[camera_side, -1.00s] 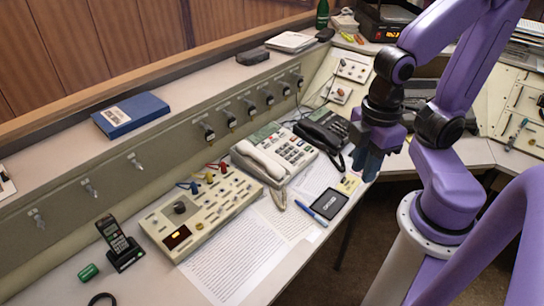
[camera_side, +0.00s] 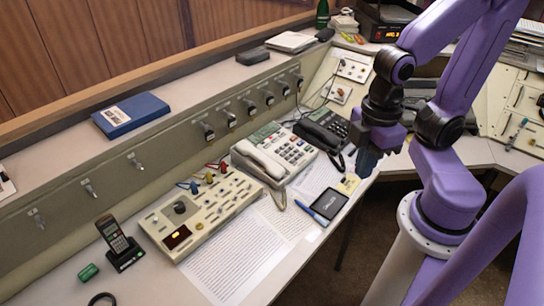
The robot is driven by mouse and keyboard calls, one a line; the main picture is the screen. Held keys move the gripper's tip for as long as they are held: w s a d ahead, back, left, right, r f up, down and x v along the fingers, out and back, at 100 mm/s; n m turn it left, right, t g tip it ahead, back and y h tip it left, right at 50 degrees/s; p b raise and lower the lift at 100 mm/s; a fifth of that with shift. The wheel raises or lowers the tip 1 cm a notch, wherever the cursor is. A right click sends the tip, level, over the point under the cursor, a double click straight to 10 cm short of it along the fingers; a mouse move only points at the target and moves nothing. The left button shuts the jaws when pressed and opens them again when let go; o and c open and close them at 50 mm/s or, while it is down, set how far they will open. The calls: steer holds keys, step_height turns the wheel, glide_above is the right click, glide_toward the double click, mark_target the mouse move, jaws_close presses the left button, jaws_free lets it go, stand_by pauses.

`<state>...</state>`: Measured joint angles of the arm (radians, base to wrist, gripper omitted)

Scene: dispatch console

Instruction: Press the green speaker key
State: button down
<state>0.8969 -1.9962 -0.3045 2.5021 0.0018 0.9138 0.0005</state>
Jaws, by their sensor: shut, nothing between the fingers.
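A white desk phone (camera_side: 277,153) with a corded handset on its left side and rows of keys sits mid-desk. A black desk phone (camera_side: 325,128) stands just behind it to the right. I cannot make out a green speaker key on either phone at this size.
A beige control panel (camera_side: 201,213) with coloured plugs stands left of the white phone. A cordless phone (camera_side: 118,243) stands further left. A black pad (camera_side: 331,203), a blue pen (camera_side: 312,216) and printed sheets (camera_side: 235,258) lie in front. A ledge with hooks runs behind.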

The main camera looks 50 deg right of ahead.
stand_by(0.9)
steer(key=w+f+m+t, duration=0.2)
steer(key=w+f+m, duration=0.25)
steer(key=w, duration=0.75)
steer(key=m+t, duration=0.8)
steer(key=m, duration=0.7)
glide_above(308, 148)
steer(key=s, duration=0.3)
step_height(308, 148, down, 10)
steer(key=f, duration=0.1)
steer(key=shift+d+r+m+t+y, duration=0.2)
steer(key=shift+d+m+t+y, duration=0.1)
steer(key=shift+m+t, duration=0.15)
steer(key=shift+w+f, duration=0.25)
steer(key=shift+f, duration=1.2)
steer(key=shift+w+f, duration=0.2)
steer(key=shift+f, duration=1.25)
steer(key=shift+w+f, duration=0.25)
steer(key=shift+f, duration=1.2)
steer(key=shift+f, duration=0.1)
